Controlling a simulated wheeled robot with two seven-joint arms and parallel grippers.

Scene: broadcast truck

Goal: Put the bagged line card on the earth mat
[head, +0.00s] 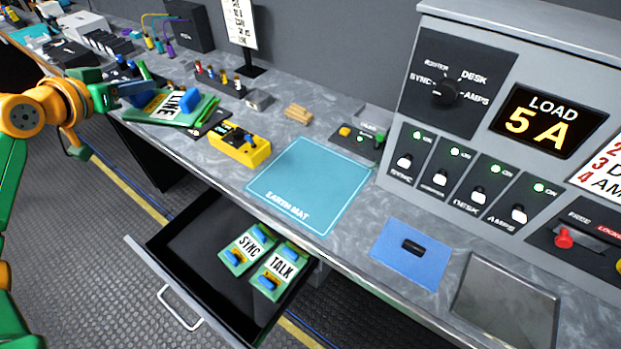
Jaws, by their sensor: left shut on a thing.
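The line card (170,106) is green with a white label reading LINE and a blue block on it. My left gripper (137,91) is shut on its left end. The card is over the left part of the worktop, near the front edge; I cannot tell whether it touches the surface. The bag around it is hard to make out. The earth mat (311,183) is a flat, bare teal sheet on the worktop, to the right of the card. My right gripper is not in view.
A yellow tester (240,148) stands between the card and the mat. An open drawer (198,235) below holds SYNC (247,249) and TALK (279,268) cards. A small switch box (357,139) stands behind the mat. A blue pad (410,252) and the control console (455,120) are at right.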

